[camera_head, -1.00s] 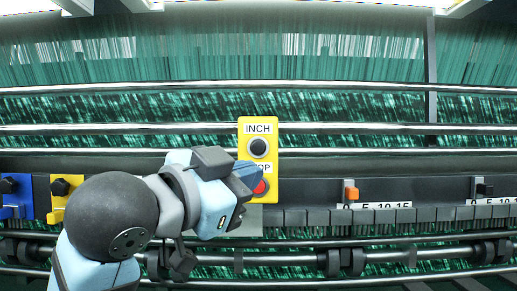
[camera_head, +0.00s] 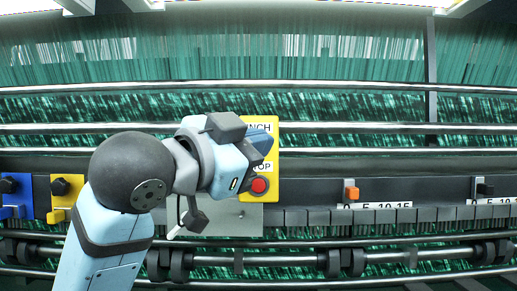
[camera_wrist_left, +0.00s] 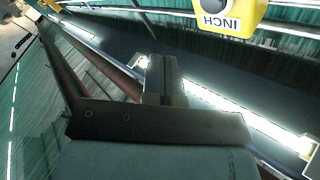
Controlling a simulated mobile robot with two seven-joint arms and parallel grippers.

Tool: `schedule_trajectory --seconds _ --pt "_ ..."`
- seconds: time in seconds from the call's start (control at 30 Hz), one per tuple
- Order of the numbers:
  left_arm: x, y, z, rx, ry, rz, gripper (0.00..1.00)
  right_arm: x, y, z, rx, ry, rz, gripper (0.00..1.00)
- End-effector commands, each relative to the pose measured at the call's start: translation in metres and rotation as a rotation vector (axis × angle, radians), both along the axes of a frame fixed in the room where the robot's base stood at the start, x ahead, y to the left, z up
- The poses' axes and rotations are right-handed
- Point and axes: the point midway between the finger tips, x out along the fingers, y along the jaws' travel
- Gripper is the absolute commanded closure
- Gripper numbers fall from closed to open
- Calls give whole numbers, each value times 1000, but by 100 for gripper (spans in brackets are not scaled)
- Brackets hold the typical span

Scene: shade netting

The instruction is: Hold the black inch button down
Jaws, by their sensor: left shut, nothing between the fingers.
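A yellow control box (camera_head: 271,193) stands in the middle of the head view, with an INCH label above a STOP label. The red stop button (camera_head: 259,186) is in plain sight. The black inch button is hidden behind my left gripper (camera_head: 264,147), which is shut and empty in front of the box's upper half. In the left wrist view the box (camera_wrist_left: 250,14) is upside down at the top edge. A dark round part at that edge looks like the inch button (camera_wrist_left: 214,4). The shut fingertips (camera_wrist_left: 163,66) appear apart from it; contact cannot be told.
A yellow plate with a black knob (camera_head: 60,187) and a blue one (camera_head: 13,193) sit at the left. An orange slider (camera_head: 351,192) stands over a numbered scale at the right. Long metal bars (camera_head: 370,127) cross in front of green netting.

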Motion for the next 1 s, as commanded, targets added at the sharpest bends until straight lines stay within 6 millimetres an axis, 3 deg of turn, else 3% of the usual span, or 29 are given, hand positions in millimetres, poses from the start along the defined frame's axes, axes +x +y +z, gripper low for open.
schedule_trajectory --seconds 0.2,0.4,1.0 --pt "30 0 2 1 1 1 100 0 0 3 0 0 0 35" --pt "45 0 1 1 1 1 100 1 0 7 1 -3 0 35" --pt "48 0 0 0 0 0 100 0 0 6 0 -1 0 35"
